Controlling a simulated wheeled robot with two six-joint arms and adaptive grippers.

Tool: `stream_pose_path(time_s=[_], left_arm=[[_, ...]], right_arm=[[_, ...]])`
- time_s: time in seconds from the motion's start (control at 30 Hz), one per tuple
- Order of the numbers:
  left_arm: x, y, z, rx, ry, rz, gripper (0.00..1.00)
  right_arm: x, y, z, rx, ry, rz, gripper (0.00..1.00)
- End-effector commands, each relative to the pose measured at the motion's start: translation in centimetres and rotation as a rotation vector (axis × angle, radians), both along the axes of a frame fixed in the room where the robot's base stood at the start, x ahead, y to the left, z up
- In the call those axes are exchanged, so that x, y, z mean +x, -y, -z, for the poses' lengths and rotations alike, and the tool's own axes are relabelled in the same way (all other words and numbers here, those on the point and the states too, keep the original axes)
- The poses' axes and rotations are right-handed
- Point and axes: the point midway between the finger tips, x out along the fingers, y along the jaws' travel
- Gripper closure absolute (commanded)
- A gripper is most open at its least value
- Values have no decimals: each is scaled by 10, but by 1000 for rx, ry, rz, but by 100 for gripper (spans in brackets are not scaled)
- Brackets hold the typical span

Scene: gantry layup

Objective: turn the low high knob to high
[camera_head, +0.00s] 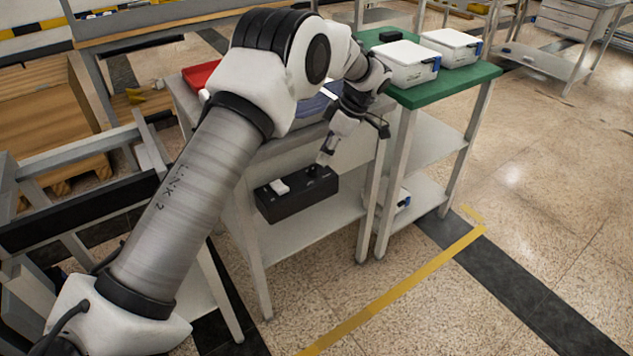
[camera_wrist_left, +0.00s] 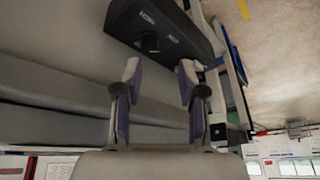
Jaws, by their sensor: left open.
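A black control box (camera_head: 297,194) is mounted on the front of the grey bench, with a white switch (camera_head: 280,187) on its left part. A small dark round knob (camera_wrist_left: 150,42) stands out from the box (camera_wrist_left: 190,32) in the left wrist view. Pale labels are beside the knob, too small to read surely; its pointing direction cannot be told. My left gripper (camera_head: 326,157) is just above the right part of the box. In the wrist view its two fingers (camera_wrist_left: 159,82) are apart and empty, with the knob ahead between their lines, not touched. My right gripper is out of view.
A green-topped table (camera_head: 440,90) with white lidded boxes (camera_head: 407,62) stands right of the bench. A lower shelf (camera_head: 310,230) lies under the control box. A red bin (camera_head: 199,75) is behind my left arm.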

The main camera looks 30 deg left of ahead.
Motion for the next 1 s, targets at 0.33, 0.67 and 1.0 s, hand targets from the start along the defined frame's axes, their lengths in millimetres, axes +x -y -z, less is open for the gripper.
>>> stream_pose_path(time_s=[0.33, 0.67, 1.0], left_arm=[[5, -18, 25, 5, 49, -5, 60], [0, -31, 57, 5, 51, -3, 60], [0, -31, 57, 5, 50, -4, 100]], right_arm=[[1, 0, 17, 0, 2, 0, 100], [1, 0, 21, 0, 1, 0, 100], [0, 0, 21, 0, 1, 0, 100]])
